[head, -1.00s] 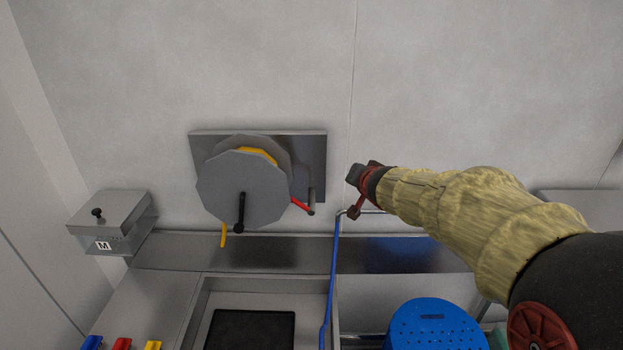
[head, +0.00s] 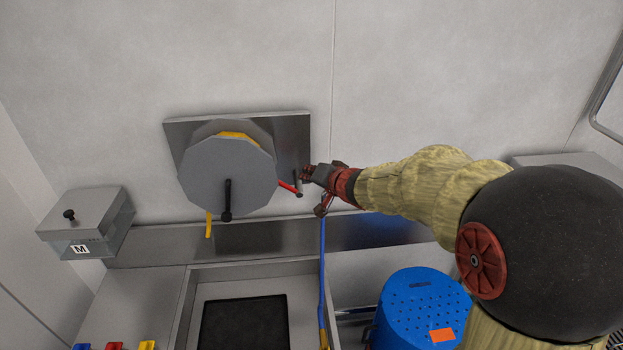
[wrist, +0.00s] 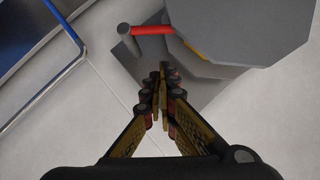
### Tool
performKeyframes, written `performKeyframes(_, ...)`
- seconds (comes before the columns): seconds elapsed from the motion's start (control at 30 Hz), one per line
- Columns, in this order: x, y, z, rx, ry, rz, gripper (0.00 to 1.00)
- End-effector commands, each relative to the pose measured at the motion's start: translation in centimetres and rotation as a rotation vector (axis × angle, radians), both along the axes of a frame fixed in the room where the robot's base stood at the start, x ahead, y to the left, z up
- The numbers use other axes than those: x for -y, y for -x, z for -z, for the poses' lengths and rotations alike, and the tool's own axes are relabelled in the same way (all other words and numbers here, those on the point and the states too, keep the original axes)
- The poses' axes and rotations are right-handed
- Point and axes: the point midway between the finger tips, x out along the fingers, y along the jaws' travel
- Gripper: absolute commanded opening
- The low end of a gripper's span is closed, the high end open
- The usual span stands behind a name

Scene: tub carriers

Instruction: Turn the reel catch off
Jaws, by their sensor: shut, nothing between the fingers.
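The reel (head: 228,175) is a grey disc with yellow hose behind it and a black crank handle (head: 227,200) on its face. It is mounted on a metal wall plate (head: 292,135). The reel catch is a red lever (head: 288,187) at the reel's lower right, running to a grey post. In the wrist view the red lever (wrist: 152,29) spans from the grey post (wrist: 128,38) to the reel disc (wrist: 250,25). My gripper (head: 308,173) is shut and empty at the plate's right edge, just right of the lever. In the wrist view its fingertips (wrist: 163,75) point toward the lever, apparently apart from it.
A blue pipe (head: 322,270) runs down below my gripper. A metal ledge (head: 260,238) and a sink basin (head: 190,310) lie below the reel. A blue perforated tub (head: 420,305) stands lower right. A box marked M (head: 85,220) is at left.

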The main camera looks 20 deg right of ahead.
Motion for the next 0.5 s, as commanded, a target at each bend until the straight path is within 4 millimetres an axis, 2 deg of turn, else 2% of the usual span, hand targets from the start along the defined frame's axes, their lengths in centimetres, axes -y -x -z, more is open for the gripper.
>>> performKeyframes(0.03, -0.3, -1.0, 0.8, -0.002, -0.001, -0.001, 0.0)
performKeyframes(0.23, -1.0, -4.4, 2.3, 0.0, -0.001, -0.001, 0.0)
performKeyframes(0.5, -2.8, -5.4, 4.8, 0.0, -0.001, 0.0, 0.0)
